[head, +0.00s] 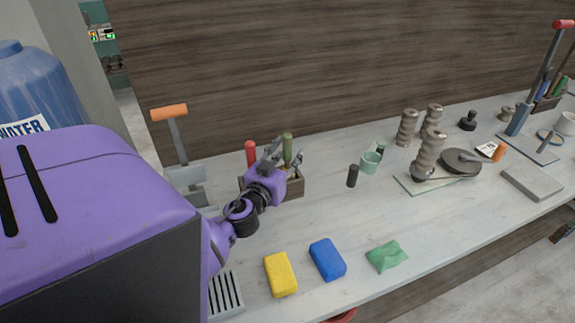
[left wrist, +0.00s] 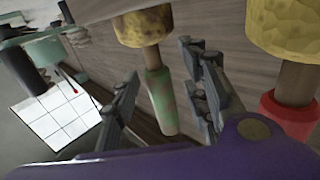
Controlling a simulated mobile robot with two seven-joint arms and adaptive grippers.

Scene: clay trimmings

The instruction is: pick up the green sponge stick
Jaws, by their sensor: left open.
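The green sponge stick (head: 287,147) stands upright in a wooden box (head: 292,190) on the worktable. The left wrist view shows its worn green handle (left wrist: 161,100) and a yellow sponge (left wrist: 143,25) on its wooden end. My left gripper (head: 281,155) is open at the box. In the left wrist view its fingers (left wrist: 165,95) lie on either side of the green handle, with gaps showing on both sides. A red-handled sponge stick (head: 250,153) stands to the left; its red part (left wrist: 289,115) also shows in the left wrist view. My right gripper is not in view.
Yellow (head: 281,274) and blue (head: 327,259) sponges and a green cloth (head: 386,256) lie near the front edge. A black cylinder (head: 352,176) and a green cup (head: 370,162) stand right of the box. An orange-handled tool (head: 172,130) stands behind left.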

